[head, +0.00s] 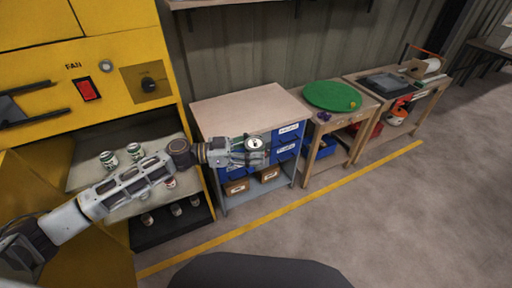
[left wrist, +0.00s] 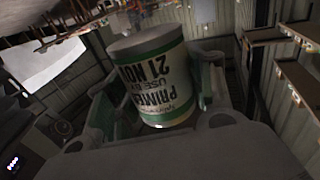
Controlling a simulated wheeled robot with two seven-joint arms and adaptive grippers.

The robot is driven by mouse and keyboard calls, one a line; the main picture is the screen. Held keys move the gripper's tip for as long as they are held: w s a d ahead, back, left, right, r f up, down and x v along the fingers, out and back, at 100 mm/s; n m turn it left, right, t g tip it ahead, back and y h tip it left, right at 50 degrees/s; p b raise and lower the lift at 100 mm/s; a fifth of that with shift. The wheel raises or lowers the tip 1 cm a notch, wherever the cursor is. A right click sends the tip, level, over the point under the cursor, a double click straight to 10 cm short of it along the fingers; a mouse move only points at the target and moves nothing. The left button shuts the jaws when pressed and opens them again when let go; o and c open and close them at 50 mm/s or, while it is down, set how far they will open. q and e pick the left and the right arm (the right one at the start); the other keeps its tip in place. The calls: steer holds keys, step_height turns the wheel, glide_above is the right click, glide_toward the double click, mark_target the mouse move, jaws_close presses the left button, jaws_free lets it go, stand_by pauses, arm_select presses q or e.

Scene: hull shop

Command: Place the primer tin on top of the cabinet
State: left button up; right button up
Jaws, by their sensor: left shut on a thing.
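The primer tin (head: 254,144) is a small white and green can with a pale lid. In the left wrist view the tin (left wrist: 152,78) shows upside-down print reading PRIMER, USE BY 21 NOV. My left gripper (head: 250,152) is shut on it, with fingers on both sides. In the head view the gripper and tin overlap the front of the cabinet (head: 250,106), which has a bare wooden top and blue drawers. From these views I cannot tell the exact gap between tin and cabinet. My right gripper is not in view.
A yellow booth (head: 90,50) stands at the left, with several tins on its pale shelf (head: 85,175) and more below. Right of the cabinet is a wooden table with a green round board (head: 331,95), then a workbench (head: 385,84). The floor in front is clear, with a yellow line.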

arm_select(q)
steer(key=shift+a+f+m+g, duration=0.1)
steer(key=shift+f+m+g, duration=0.15)
steer(key=shift+m+g, duration=0.4)
steer(key=shift+s+a+f+g, duration=0.1)
steer(key=shift+g, duration=0.15)
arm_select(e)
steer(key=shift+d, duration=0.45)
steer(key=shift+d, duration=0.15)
arm_select(q)
steer(key=shift+f, duration=0.1)
